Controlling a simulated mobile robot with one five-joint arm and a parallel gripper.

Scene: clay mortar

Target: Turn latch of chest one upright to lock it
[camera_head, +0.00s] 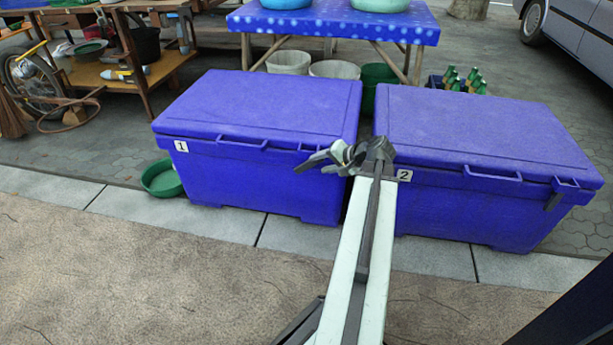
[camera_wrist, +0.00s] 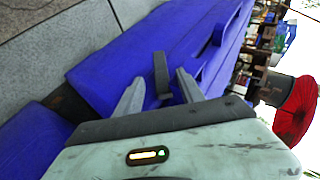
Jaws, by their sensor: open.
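Chest one (camera_head: 260,175) is a closed blue box with a white "1" label at the left. My gripper (camera_head: 318,162) is at its front right, just below the lid edge. In the wrist view my gripper (camera_wrist: 160,78) is open, with a pale finger on each side of a dark grey latch (camera_wrist: 161,72). The latch stands between the fingers with a gap visible on both sides; its bar is slanted to the lid edge.
Chest two (camera_head: 470,205), also blue and closed, stands close at the right, with its dark latch (camera_head: 554,199) hanging at its front right. A green basin (camera_head: 162,180) sits left of chest one. The paving in front (camera_head: 130,270) is free.

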